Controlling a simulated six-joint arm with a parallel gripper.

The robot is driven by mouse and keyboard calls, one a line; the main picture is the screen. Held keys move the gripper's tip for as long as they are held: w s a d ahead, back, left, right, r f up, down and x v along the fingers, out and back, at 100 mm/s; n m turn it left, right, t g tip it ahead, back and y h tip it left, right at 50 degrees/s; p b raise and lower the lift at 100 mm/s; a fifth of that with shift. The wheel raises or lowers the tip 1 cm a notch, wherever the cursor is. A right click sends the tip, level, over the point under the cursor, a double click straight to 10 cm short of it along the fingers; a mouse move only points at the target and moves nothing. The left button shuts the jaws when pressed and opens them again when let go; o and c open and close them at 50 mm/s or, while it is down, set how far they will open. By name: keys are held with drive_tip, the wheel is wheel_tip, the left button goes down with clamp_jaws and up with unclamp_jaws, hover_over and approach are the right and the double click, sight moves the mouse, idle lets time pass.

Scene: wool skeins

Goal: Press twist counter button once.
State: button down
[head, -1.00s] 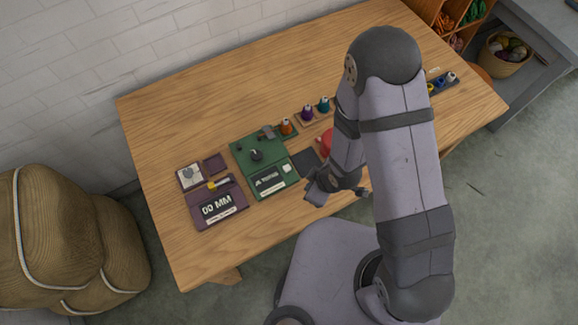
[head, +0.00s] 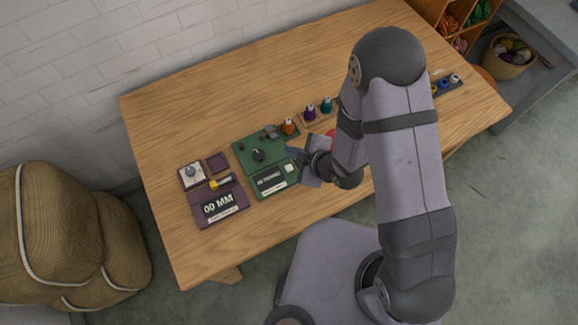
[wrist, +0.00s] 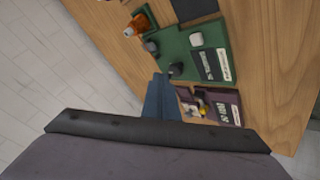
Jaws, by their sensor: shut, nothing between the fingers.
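The green counter panel (head: 246,150) lies flat on the table. It carries a dark label plate (head: 270,181), a black knob (head: 258,155) and a pale button (head: 290,168) near its right edge. In the wrist view the pale button (wrist: 196,39) and black knob (wrist: 176,69) also show. My gripper (head: 293,152) is shut and empty, just right of the panel's right edge in the head view. In the wrist view its blue-grey fingers (wrist: 160,80) end beside the knob, with the pale button apart from them. I cannot tell their height above the panel.
Orange (head: 289,126), purple (head: 310,111) and teal (head: 326,105) cones stand behind. The table's back left is clear.

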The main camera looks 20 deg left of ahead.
drive_tip(key=shift+f, duration=0.1)
wheel_tip(320, 180, down, 9)
drive_tip(key=b, duration=0.7)
drive_tip(key=shift+r, duration=0.2)
drive_tip(key=shift+f, duration=0.15)
idle(1.7)
drive_tip(key=shift+f+b, duration=0.3)
drive_tip(key=shift+b, duration=0.2)
drive_tip(key=shift+f+b, duration=0.45)
idle(0.6)
drive_tip(key=shift+r, duration=0.1)
idle(0.3)
drive_tip(key=shift+r+p, duration=0.7)
drive_tip(key=shift+r, duration=0.1)
drive_tip(key=shift+r, duration=0.1)
drive_tip(key=shift+r+p, duration=1.9)
drive_tip(key=shift+r, duration=0.5)
